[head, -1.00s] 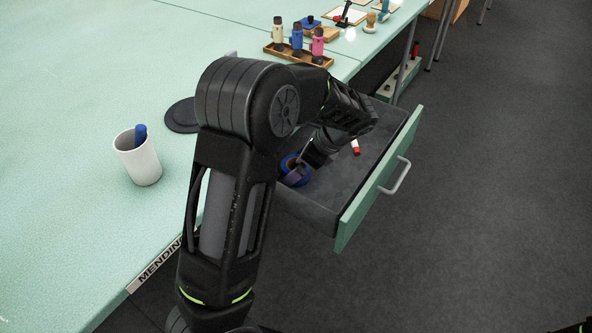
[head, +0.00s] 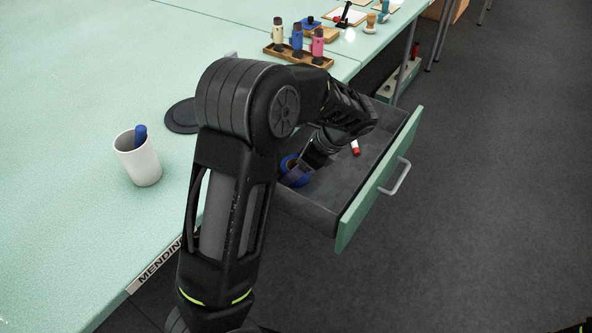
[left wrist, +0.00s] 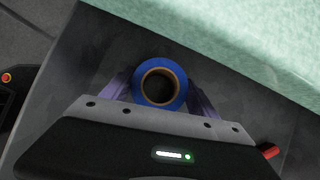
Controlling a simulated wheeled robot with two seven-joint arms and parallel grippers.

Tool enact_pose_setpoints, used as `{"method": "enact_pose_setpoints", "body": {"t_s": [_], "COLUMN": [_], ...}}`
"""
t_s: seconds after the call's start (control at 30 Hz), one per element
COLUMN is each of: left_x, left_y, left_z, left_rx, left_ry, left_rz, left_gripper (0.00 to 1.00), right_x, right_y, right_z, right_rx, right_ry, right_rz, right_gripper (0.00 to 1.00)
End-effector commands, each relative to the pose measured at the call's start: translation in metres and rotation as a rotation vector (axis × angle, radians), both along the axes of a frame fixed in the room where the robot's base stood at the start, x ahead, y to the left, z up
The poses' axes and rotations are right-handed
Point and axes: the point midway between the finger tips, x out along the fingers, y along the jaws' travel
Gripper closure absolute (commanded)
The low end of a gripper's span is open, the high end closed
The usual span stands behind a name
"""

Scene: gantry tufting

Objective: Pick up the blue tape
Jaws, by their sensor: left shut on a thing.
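The blue tape (left wrist: 178,77) is a roll with a tan core, seen from above in the left wrist view. It also shows in the head view (head: 289,166), partly hidden by my left gripper. My left gripper (left wrist: 160,92) reaches down into the open drawer, with one finger on each side of the roll, and is shut on it. The roll is in the drawer; I cannot tell whether it touches the drawer floor. My right gripper is not in view.
The open drawer (head: 374,188) has a green front with a grey handle. A red-and-white item (head: 355,148) lies inside it. On the green table (head: 60,200) stand a white cup (head: 140,165) with a blue item, a dark round pad (head: 181,116) and a wooden tray (head: 283,54) of bottles.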

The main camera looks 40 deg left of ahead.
Motion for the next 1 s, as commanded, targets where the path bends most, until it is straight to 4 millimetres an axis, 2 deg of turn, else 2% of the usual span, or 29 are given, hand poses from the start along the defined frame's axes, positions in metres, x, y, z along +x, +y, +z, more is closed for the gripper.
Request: {"method": "enact_pose_setpoints", "body": {"t_s": [0.03,0.23,0.5,0.67,0.9,0.93,1.0], "left_x": [0.0,0.0,0.0,0.0,0.009,0.01,0.01], "left_y": [0.0,0.0,0.0,0.0,-0.038,-0.043,-0.039], "left_z": [0.0,0.0,0.002,0.015,0.013,0.015,0.034], "left_rx": [0.0,0.0,0.0,-0.001,0.001,0.0,-0.001], "left_ry": [0.0,0.0,0.0,-0.002,0.001,0.0,-0.006], "left_rz": [0.0,0.0,0.0,0.001,-0.004,-0.004,0.001], "left_gripper": [0.59,0.74,0.74,0.74,0.74,0.74,0.74], "right_x": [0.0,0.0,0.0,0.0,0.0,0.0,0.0], "right_y": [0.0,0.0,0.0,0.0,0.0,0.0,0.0], "right_z": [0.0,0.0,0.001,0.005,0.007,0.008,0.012], "right_rx": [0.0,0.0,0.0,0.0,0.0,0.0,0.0], "right_ry": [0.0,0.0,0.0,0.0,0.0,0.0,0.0], "right_rz": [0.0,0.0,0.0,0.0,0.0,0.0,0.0], "right_gripper": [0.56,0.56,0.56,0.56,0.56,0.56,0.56]}}
